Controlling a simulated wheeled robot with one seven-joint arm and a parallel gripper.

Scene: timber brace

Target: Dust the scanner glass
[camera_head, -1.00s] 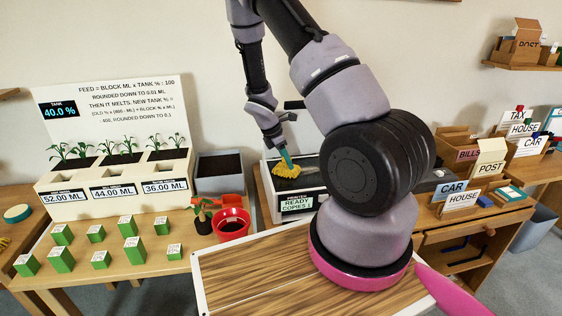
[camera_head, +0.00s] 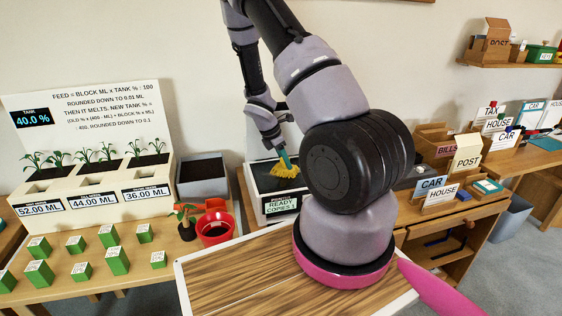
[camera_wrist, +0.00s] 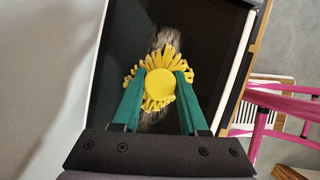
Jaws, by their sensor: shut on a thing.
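The scanner (camera_head: 281,205) is a white box with a dark glass (camera_head: 262,172) on top and a front display reading "READY COPIES 1". My gripper (camera_head: 286,158) is shut on a yellow duster (camera_head: 287,170) with a fringed edge. In the wrist view, my gripper's green fingers (camera_wrist: 160,88) pinch the yellow duster (camera_wrist: 160,86) from both sides. The duster is over the dark glass (camera_wrist: 115,60) and seems to touch it. A pale grey dusty streak (camera_wrist: 168,40) shows on the glass beyond the duster and on the near side. My arm hides the scanner's right part.
A grey planter (camera_head: 203,186) and a red pot (camera_head: 215,229) stand left of the scanner. Several green blocks (camera_head: 108,236) lie on the left table. Card boxes marked "CAR" and "HOUSE" (camera_head: 440,195) stand at right. A wood-topped surface (camera_head: 240,275) is in front.

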